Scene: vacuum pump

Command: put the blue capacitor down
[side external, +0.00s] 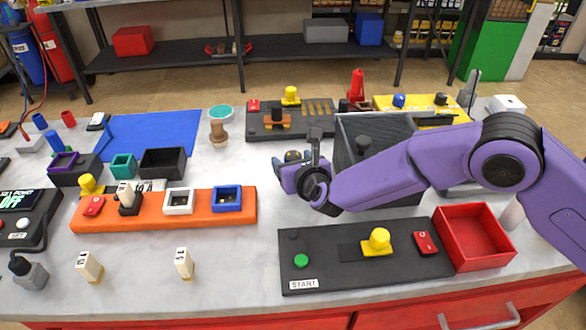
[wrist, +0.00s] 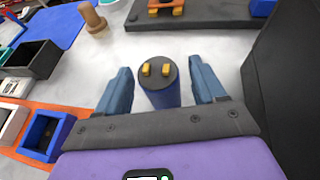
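The blue capacitor (wrist: 163,95) has a dark round top with two yellow terminals. In the wrist view it sits between the two blue-grey fingers of my gripper (wrist: 163,90). A strip of table shows between the capacitor and each finger, so the fingers look open around it. Its lower end is hidden behind my gripper's crossbar, so I cannot tell whether it rests on the table. In the side view my gripper (side external: 292,160) is low over the middle of the table, left of the grey box, and mostly hides the capacitor.
A dark grey open box (side external: 375,130) stands close on the right. The black START panel (side external: 340,275) and red tray (side external: 475,212) lie in front. An orange strip (side external: 150,213) with sockets is at left. Bare table (side external: 240,165) lies left of my gripper.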

